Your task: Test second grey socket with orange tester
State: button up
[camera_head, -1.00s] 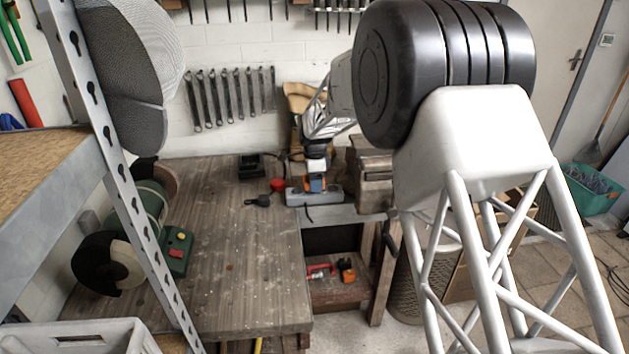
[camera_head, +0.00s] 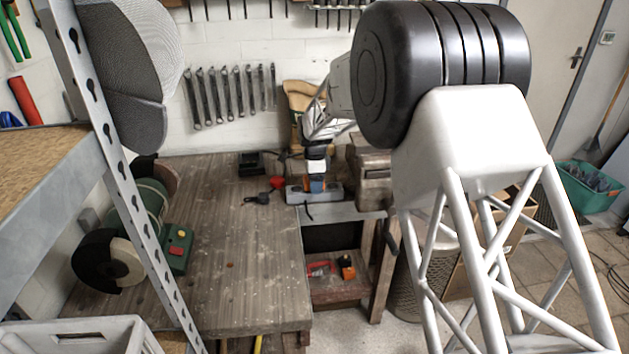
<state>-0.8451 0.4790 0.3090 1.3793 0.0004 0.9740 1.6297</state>
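A grey socket strip (camera_head: 331,196) lies on the back right part of the workbench. A small orange and blue object (camera_head: 317,184), apparently the orange tester, is at the middle of the strip, directly under my gripper (camera_head: 316,177). My gripper points down over the strip. The fingers are too small and blended with the tester to show whether they grip it. I cannot tell whether the tester is seated in a socket or just above one, and the individual sockets cannot be made out.
A red round object (camera_head: 278,182) and a dark item (camera_head: 258,200) lie left of the strip. A vise (camera_head: 374,185) stands close on its right. A bench grinder (camera_head: 140,225) is at left. The bench's middle is clear. Wrenches (camera_head: 230,95) hang behind.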

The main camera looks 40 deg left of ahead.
jog(key=o, duration=0.3)
jog(key=shift+r, duration=3.9)
